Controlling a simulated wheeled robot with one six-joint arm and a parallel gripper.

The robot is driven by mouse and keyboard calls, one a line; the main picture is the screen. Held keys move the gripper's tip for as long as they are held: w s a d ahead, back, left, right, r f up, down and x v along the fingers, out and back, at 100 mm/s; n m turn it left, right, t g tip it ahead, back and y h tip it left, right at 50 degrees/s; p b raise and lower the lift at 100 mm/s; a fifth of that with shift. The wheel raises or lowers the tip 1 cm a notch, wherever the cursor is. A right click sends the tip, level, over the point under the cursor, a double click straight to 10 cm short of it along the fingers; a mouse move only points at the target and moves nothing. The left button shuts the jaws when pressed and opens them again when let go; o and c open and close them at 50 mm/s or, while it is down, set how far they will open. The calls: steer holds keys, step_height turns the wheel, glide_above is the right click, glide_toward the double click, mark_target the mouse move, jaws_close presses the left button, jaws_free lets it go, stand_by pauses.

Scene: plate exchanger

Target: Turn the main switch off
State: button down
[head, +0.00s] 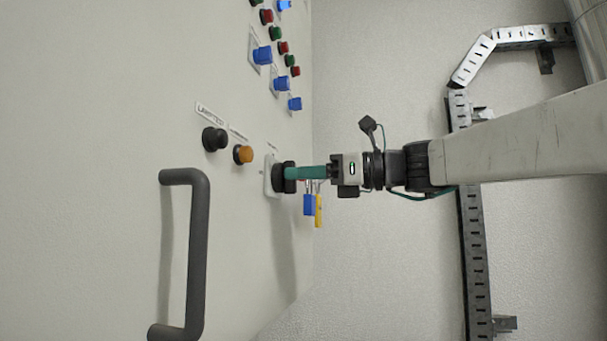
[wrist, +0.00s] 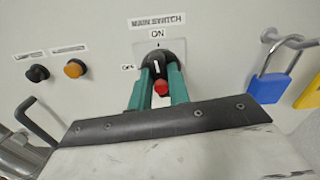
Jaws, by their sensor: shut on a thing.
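The main switch is a black rotary knob (wrist: 155,58) on a pale plate (wrist: 139,51), with a MAIN SWITCH label above it. ON is printed above the knob and OFF to its left. The knob's white mark appears to point up towards ON. A red part (wrist: 161,87) shows between my fingers. My gripper (wrist: 158,74) has its teal fingers shut on the knob, one on each side. In the head view the knob (head: 280,177) meets my gripper (head: 290,173) at the panel, and the fingers hide part of it.
A blue padlock (wrist: 269,86) and a yellow one (wrist: 311,94) hang right of the switch. Black (wrist: 37,73) and orange (wrist: 74,68) buttons sit to its left. A grey handle (head: 198,255) sticks out from the panel. A perforated metal cable tray (head: 475,260) runs along the wall.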

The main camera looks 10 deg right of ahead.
steer(key=n, duration=0.4)
steer(key=shift+s, duration=0.1)
steer(key=n, duration=0.4)
steer(key=shift+f, duration=0.1)
steer(key=n, duration=0.4)
steer(key=shift+s+a+f+n, duration=0.1)
steer(key=shift+n, duration=0.2)
steer(key=shift+f+n, duration=0.1)
steer(key=shift+n, duration=1.8)
steer(key=c, duration=1.3)
jaws_free()
